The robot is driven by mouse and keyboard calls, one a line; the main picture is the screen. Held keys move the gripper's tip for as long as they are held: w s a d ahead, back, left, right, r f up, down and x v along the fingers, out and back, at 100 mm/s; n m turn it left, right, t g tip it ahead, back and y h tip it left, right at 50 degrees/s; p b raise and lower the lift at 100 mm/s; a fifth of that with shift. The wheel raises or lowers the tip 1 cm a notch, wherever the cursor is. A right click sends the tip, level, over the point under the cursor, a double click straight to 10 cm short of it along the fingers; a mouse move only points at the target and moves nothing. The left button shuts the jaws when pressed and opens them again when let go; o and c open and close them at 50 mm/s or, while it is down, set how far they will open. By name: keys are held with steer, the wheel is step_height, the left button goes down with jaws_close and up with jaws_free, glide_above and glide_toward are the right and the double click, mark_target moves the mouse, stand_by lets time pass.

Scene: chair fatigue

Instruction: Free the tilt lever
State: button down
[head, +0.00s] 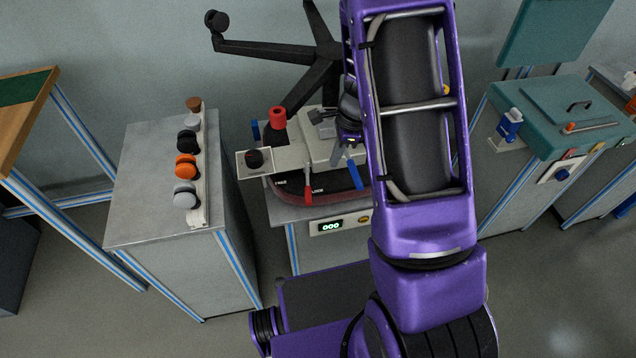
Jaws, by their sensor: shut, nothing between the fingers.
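The chair mechanism (285,155) is a pale plate and block on a dark, red-edged seat pad, on a bench. A short red lever (308,192) sticks out of its front edge, beside the word LOCK; the word FREE is printed further left. It looks like the tilt lever and sits nearer LOCK. A blue lever (356,176) sticks out to its right. My gripper (347,150) is shut and empty above the right part of the mechanism, right of and behind the red lever. My arm hides the mechanism's right end; I cannot tell whether the fingers touch anything.
A grey cabinet (150,180) with a row of knobs stands left; a teal-topped cabinet (560,110) stands right. A counter panel (331,227) is below.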

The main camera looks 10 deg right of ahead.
mark_target(307, 182)
steer(key=shift+s+a+f+m+y, duration=0.3)
steer(key=shift+s+a+f+y, duration=0.1)
steer(key=shift+s+a+f, duration=0.5)
steer(key=shift+w+g, duration=0.1)
steer(key=shift+g, duration=0.2)
steer(key=b+x, duration=0.1)
steer(key=x, duration=0.9)
steer(key=shift+w+d+b, duration=0.1)
steer(key=shift+b, duration=0.25)
